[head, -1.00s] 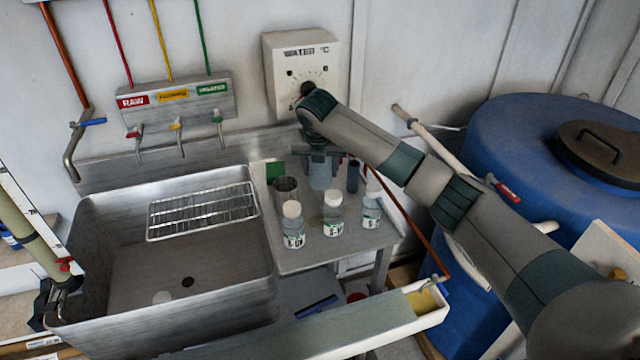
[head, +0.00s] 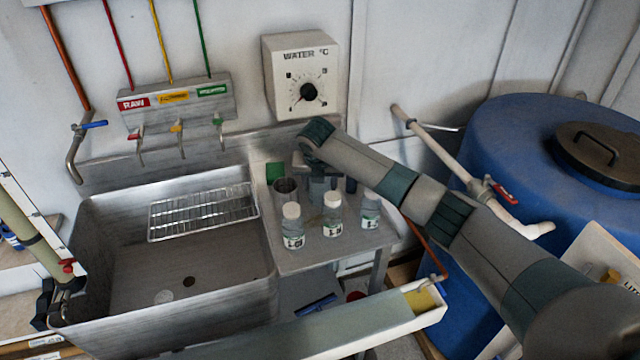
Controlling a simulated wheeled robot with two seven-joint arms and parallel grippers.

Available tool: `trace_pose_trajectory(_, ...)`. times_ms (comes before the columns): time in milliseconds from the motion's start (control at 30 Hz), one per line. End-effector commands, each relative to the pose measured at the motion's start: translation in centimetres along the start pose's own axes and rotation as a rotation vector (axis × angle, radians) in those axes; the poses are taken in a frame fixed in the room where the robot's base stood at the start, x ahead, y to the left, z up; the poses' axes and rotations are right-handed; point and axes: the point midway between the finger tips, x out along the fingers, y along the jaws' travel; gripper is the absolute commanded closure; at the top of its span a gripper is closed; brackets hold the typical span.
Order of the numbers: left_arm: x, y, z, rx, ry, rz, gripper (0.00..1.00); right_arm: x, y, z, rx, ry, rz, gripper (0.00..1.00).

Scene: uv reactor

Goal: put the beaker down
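The beaker (head: 318,192) is a small clear bluish vessel at the back of the steel side table (head: 300,262). It looks upright, behind the white-capped bottles. My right gripper (head: 314,170) points down at the beaker's top and appears shut on it; the fingertips are small and partly hidden by my wrist. The beaker is at or just above the tabletop; its base is hidden behind the bottles, so contact is unclear. My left gripper is not in view.
White-capped bottles (head: 292,228), (head: 332,214), (head: 370,210) stand in front of the beaker. A metal cup (head: 286,190) is close on its left, a dark cylinder (head: 351,185) on its right. A sink (head: 100,205) lies left; a blue barrel (head: 490,130) stands right.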

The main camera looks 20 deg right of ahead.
Motion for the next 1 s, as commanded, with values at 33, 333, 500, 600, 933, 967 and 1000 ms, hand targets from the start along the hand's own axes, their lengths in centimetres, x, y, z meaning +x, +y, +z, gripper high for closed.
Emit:
trace_pose_trajectory(33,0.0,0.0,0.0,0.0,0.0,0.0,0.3,0.0,0.0,0.0,0.0,-0.001,0.001,0.74)
trace_pose_trajectory(333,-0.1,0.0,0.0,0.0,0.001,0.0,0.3,0.2,0.0,-0.1,0.0,0.0,0.0,0.74)
trace_pose_trajectory(500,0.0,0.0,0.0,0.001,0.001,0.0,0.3,0.3,0.0,-0.1,0.0,0.0,0.0,0.32)
trace_pose_trajectory(600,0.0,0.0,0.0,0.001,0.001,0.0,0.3,0.3,0.0,-0.1,0.0,0.0,0.001,0.32)
trace_pose_trajectory(933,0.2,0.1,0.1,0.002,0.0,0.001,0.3,-0.5,0.0,0.1,0.0,-0.001,0.002,0.32)
trace_pose_trajectory(967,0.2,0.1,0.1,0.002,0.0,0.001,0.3,-0.7,0.0,0.1,0.0,-0.002,0.002,0.32)
trace_pose_trajectory(1000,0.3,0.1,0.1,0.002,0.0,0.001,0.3,-1.1,0.0,0.1,0.0,-0.001,0.002,0.32)
